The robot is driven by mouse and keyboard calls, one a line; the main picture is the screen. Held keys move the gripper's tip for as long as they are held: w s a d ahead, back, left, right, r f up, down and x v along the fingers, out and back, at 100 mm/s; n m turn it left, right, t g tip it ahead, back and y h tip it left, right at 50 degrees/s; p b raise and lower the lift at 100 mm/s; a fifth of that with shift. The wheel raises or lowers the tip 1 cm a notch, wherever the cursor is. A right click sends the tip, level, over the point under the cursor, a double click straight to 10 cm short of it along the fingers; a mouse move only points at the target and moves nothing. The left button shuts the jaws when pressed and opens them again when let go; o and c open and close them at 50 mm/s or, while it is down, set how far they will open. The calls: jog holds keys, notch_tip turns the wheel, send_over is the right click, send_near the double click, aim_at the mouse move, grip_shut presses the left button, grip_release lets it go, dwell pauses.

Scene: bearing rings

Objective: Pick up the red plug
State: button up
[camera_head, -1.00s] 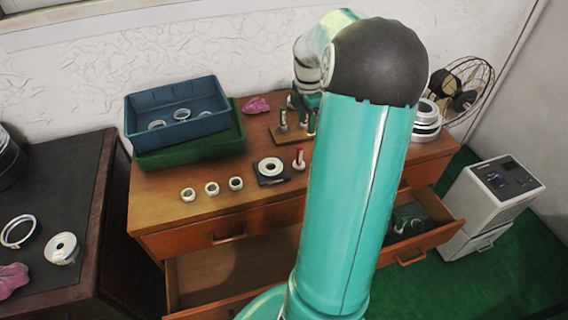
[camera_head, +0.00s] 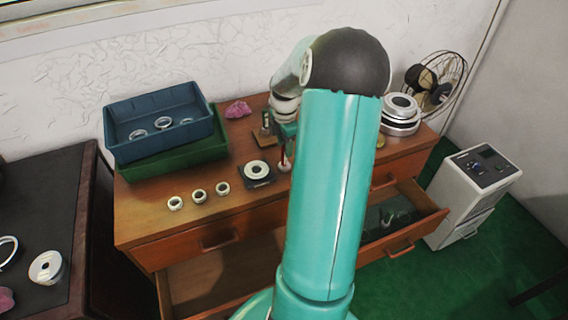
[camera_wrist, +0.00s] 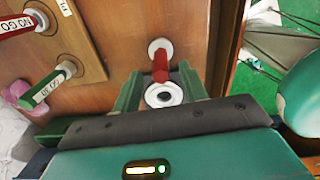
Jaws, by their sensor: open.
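The red plug (camera_wrist: 160,66) has a red shaft, a white round foot and a white end with a dark centre facing the wrist camera. In the head view the plug (camera_head: 284,160) stands on the wooden cabinet top, partly hidden by my arm and gripper. My gripper (camera_wrist: 160,76) is open, with one green finger on each side of the plug in the wrist view. I cannot tell whether either finger touches it. In the head view my gripper (camera_head: 287,136) is over the plug, mostly hidden behind my arm.
A wooden block (camera_wrist: 75,40) holds a red NO GO handle (camera_wrist: 22,24) and a green GO handle (camera_wrist: 52,82) close by. A black-based ring (camera_head: 257,171) and three small rings (camera_head: 199,195) lie left of the plug. Stacked trays (camera_head: 160,122) stand behind. Drawers hang open below.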

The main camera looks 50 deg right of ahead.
aim_at(285, 165)
notch_tip(285, 165, down, 4)
jog(key=shift+r, duration=0.1)
jog(key=shift+c, duration=0.2)
grip_shut()
jog(key=shift+r, duration=0.2)
